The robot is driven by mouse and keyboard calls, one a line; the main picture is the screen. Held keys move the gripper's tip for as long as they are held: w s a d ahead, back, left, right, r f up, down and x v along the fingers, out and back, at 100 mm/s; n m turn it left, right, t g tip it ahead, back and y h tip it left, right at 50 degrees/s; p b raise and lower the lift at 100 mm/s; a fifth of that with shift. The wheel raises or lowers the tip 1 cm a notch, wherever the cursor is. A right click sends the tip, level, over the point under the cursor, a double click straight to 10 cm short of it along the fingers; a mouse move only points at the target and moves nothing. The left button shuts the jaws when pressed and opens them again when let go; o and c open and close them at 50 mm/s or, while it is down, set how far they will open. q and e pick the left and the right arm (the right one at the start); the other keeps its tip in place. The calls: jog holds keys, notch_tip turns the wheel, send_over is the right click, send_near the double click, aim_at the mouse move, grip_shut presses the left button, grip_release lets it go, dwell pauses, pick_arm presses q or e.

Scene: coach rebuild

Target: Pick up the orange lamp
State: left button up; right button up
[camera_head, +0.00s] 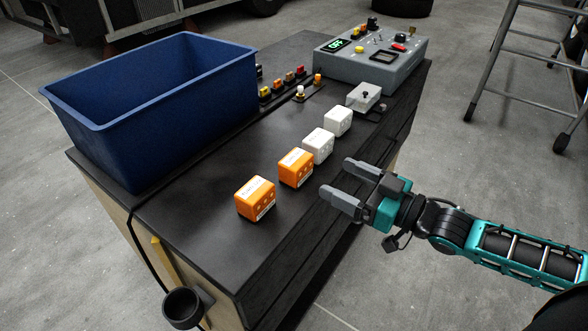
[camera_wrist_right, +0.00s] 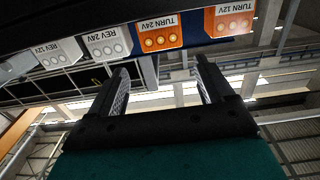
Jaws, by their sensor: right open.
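Two orange lamps stand on the black bench top. The nearer one (camera_head: 255,198) reads TURN 12V in the right wrist view (camera_wrist_right: 230,19). The other orange lamp (camera_head: 295,167) reads TURN 24V there (camera_wrist_right: 159,33). My right gripper (camera_head: 338,177) is open and empty, to the right of the orange lamps and apart from them, near the bench's right edge. In the right wrist view its fingers (camera_wrist_right: 162,70) point toward the TURN 24V lamp, which shows between and beyond the tips. My left gripper is not in view.
Two white lamps (camera_head: 318,145) (camera_head: 337,121) stand in line behind the orange ones. A blue bin (camera_head: 150,115) sits at the left. A grey control box (camera_head: 375,55) and small grey box (camera_head: 364,96) are farther back. A black cup (camera_head: 184,307) hangs at the front.

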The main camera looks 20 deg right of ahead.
aim_at(306, 163)
jog(key=shift+b+x, duration=0.5)
jog(key=shift+x, duration=3.8)
jog(key=shift+s+a+r, duration=0.1)
jog(key=shift+a+r, duration=0.05)
jog(key=shift+c, duration=0.2)
jog(key=c, duration=0.8)
